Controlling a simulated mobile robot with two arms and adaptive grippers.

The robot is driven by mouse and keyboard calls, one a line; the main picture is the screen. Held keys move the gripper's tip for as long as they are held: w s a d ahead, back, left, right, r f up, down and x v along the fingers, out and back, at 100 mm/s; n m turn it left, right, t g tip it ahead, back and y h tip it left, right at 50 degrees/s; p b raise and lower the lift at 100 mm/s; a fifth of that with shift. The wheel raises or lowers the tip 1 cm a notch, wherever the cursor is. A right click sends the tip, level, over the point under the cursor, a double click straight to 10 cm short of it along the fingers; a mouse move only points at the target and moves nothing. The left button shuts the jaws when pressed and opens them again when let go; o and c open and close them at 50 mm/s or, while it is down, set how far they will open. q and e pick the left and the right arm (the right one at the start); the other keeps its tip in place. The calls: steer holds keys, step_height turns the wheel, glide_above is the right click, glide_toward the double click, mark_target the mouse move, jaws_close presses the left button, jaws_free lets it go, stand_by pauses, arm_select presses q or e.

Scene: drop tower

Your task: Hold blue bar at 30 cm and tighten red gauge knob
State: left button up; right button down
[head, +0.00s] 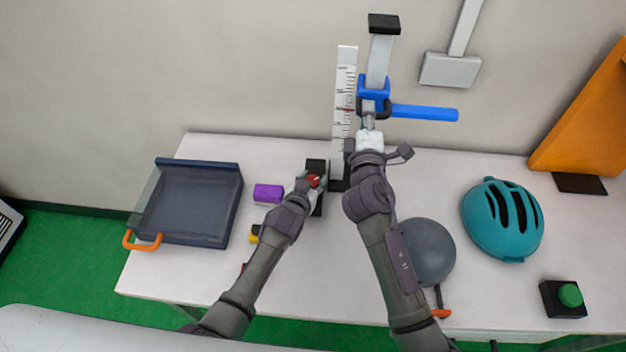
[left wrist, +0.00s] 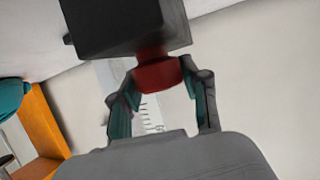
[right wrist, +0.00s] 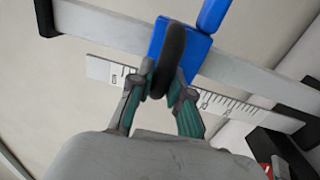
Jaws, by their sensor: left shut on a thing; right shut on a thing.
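The blue bar (head: 425,113) sticks out right from a blue slider block (head: 374,93) on an upright grey rail. My right gripper (head: 369,122) is just below that block; the right wrist view shows its fingers shut on a black loop (right wrist: 170,60) at the blue block (right wrist: 192,52). A white ruler (head: 343,80) stands left of the rail, with a red mark near the slider's height; the exact reading is too small to tell. My left gripper (head: 314,182) is shut on the red knob (left wrist: 157,76), which sits on a black block (left wrist: 120,25).
A dark blue tray (head: 190,205) with an orange handle stands at the left. A purple block (head: 268,193) lies beside my left arm. A grey ball (head: 428,252), teal helmet (head: 503,220) and green button (head: 570,294) are at right. An orange panel (head: 585,120) stands at far right.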

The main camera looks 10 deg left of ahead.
arm_select(q)
steer(key=shift+w+d+r+m+h, duration=0.15)
steer(key=shift+r+m+h, duration=0.1)
steer(key=shift+m+h, duration=0.45)
arm_select(e)
steer(key=shift+a+r, duration=0.2)
steer(key=shift+a, duration=0.05)
arm_select(q)
steer(key=m+h, duration=0.1)
steer(key=m+g+h, duration=0.1)
steer(key=h, duration=0.1)
steer(key=shift+d+r, duration=0.1)
steer(key=shift+r, duration=0.1)
steer(key=shift+d+f+m+g+h, duration=0.1)
steer(key=shift+d+m+g+h, duration=0.15)
steer(key=shift+m+g+h, duration=0.75)
steer(key=shift+s+f+m+g+h, duration=0.25)
steer(key=shift+m+g+h, duration=0.3)
steer(key=shift+m, duration=0.35)
steer(key=shift+m+g, duration=0.25)
steer(key=shift+m, duration=0.05)
steer(key=shift+a, duration=0.1)
steer(key=o, duration=1.1)
steer(key=shift+a, duration=0.1)
steer(key=shift+o, duration=0.2)
steer(key=shift+a, duration=0.1)
arm_select(e)
steer(key=shift+d, duration=0.1)
